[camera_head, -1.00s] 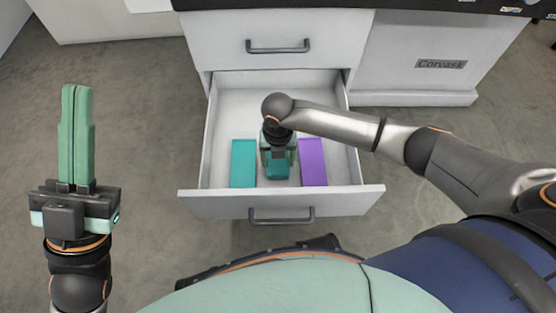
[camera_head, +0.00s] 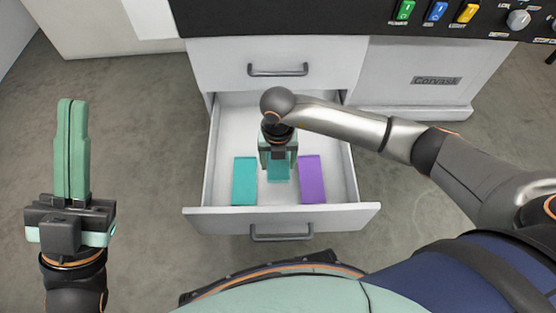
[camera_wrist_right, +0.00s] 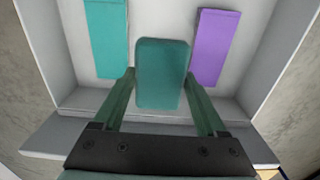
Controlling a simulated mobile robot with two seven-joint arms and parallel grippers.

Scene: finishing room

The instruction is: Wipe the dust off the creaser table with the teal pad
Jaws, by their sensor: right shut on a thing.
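My right gripper (camera_head: 278,165) is inside the open drawer (camera_head: 282,221), shut on a teal pad (camera_head: 279,173). In the right wrist view the pad (camera_wrist_right: 162,73) sits between the two green fingers. A second teal block (camera_head: 244,181) lies in the drawer to the left of the pad, and a purple block (camera_head: 312,180) lies to its right. My left gripper (camera_head: 72,105) is shut and empty, pointing up at the left, away from the drawer. The creaser table's top surface and any dust are out of view.
The drawer is below a closed drawer with a dark handle (camera_head: 278,70) in a white cabinet marked Corvask (camera_head: 436,81). A black control panel (camera_head: 345,20) with coloured switches overhangs the cabinet at the top. Grey floor (camera_head: 150,130) is clear at the left.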

